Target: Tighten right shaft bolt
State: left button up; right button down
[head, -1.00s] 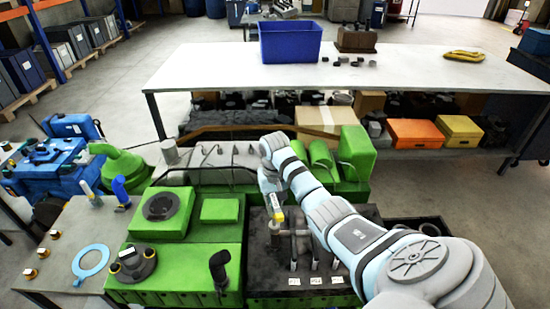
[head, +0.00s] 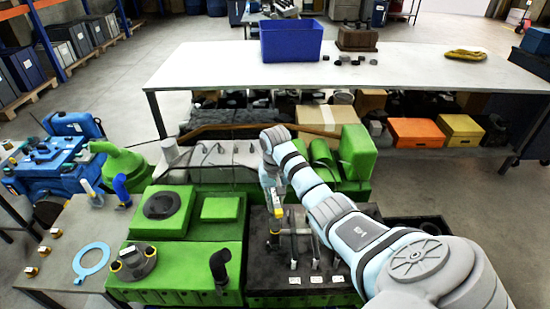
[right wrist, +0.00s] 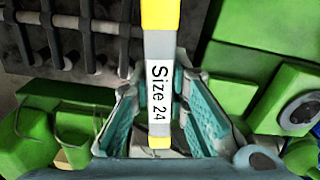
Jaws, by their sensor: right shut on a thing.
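My right gripper (head: 271,190) is shut on a tool (head: 276,213) with yellow bands and a white label. In the right wrist view this tool (right wrist: 159,80) reads "Size 24" and lies between the teal-padded fingers. In the head view it points down over a dark tray (head: 262,264) beside the green engine block (head: 190,262). Several other upright tools (head: 294,252) with white tags stand there. I cannot tell whether the held tool's lower end touches anything. I cannot make out the right shaft bolt. My left gripper is not in view.
A side table at left carries a light blue ring (head: 91,260) and several small yellow-and-dark parts. Green engine housings (head: 355,152) stand close behind my right arm. A long white table (head: 200,70) at the back carries a blue bin (head: 290,40).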

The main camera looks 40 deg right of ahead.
jog(key=n, duration=0.7)
jog(key=shift+n, duration=0.4)
jog(key=n, duration=0.3)
jog(key=shift+n, duration=0.4)
jog(key=n, duration=0.3)
jog(key=shift+d+n, duration=0.1)
jog(key=shift+n, duration=0.2)
jog(key=n, duration=0.5)
jog(key=shift+n, duration=0.3)
jog(key=n, duration=0.7)
jog(key=shift+d, duration=0.1)
jog(key=shift+f, duration=0.15)
